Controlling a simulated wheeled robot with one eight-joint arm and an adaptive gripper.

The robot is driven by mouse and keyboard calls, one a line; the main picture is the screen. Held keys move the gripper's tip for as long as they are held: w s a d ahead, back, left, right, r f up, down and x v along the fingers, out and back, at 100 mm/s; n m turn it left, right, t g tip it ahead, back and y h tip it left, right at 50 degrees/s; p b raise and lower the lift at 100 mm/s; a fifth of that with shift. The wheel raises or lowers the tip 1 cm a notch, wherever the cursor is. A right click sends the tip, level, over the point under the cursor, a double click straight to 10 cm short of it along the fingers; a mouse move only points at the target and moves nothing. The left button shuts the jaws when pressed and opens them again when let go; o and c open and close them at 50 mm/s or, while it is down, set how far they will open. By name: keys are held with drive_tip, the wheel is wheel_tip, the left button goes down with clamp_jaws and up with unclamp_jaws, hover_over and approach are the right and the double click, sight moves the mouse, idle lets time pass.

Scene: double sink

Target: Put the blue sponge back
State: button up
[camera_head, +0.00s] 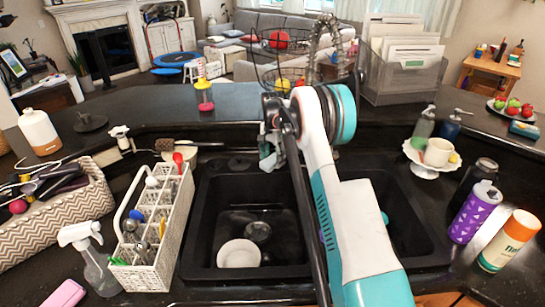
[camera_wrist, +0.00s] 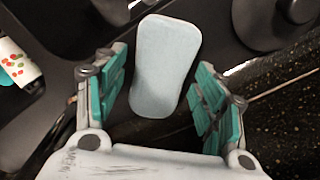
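A pale blue, rounded oblong sponge (camera_wrist: 165,62) shows in the wrist view, lying between my fingers. My gripper (camera_wrist: 163,75) is open, with teal-padded fingers on either side of the sponge and visible gaps to both. I cannot tell how far below the fingertips it lies. In the head view my arm hides most of the gripper, which is near the back of the double sink (camera_head: 198,215). The sponge cannot be made out clearly there.
A white utensil caddy (camera_head: 148,272) stands left of the sink, with a spray bottle (camera_head: 92,262) beside it. A white bowl (camera_head: 239,253) lies in the left basin. A cake stand (camera_head: 426,172), purple bottle (camera_head: 474,212) and orange-capped bottle (camera_head: 508,241) stand to the right.

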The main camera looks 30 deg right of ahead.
idle(0.3)
wheel_tip(320, 180, up, 12)
drive_tip(key=p, duration=0.2)
wheel_tip(320, 180, up, 12)
drive_tip(key=n+t, duration=0.2)
drive_tip(key=n, duration=0.1)
hover_over(272, 159)
drive_tip(key=s+a, duration=0.7)
drive_tip(key=s+a+r+n+t, duration=0.1)
drive_tip(key=s+a+r+n, duration=0.15)
drive_tip(key=s, duration=0.35)
drive_tip(key=s+a+r+n, duration=0.1)
drive_tip(key=s+a+r, duration=0.3)
drive_tip(key=s, duration=0.1)
drive_tip(key=s+a+f+n+t, duration=0.1)
drive_tip(key=s+a+f+n, duration=0.1)
drive_tip(key=s, duration=0.6)
drive_tip(key=s+a+f+n+t, duration=0.1)
drive_tip(key=s+a+f+n, duration=0.1)
drive_tip(key=s, duration=0.7)
drive_tip(key=s+a+f+n+t, duration=0.2)
drive_tip(key=s+a, duration=0.3)
drive_tip(key=s, duration=0.4)
drive_tip(key=shift+n, duration=0.75)
drive_tip(key=shift+a, duration=0.1)
wheel_tip(272, 159, down, 6)
drive_tip(key=b, duration=0.5)
drive_tip(key=shift+r+b, duration=0.2)
drive_tip(key=shift+b, duration=0.15)
